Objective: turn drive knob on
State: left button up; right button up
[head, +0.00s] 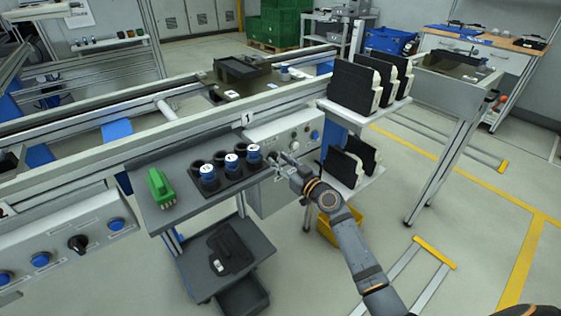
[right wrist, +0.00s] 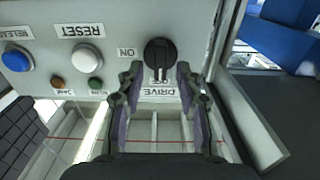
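The black drive knob (right wrist: 160,54) is on a light grey panel, above its DRIVE label in the right wrist view, where the lettering is upside down. In the head view my right gripper (head: 284,160) is at the left part of the control panel (head: 287,131) and largely hides the knob. My left gripper is not in view.
A blue RELEASE button (right wrist: 15,58) and a white RESET button (right wrist: 88,57) are beside the knob. A rack of black parts (head: 366,80) stands right of the panel. A dark shelf (head: 190,210) with blue-capped cylinders (head: 231,162) and a green part (head: 160,186) is to the left.

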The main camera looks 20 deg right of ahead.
jog(key=shift+w, duration=0.1)
grip_shut()
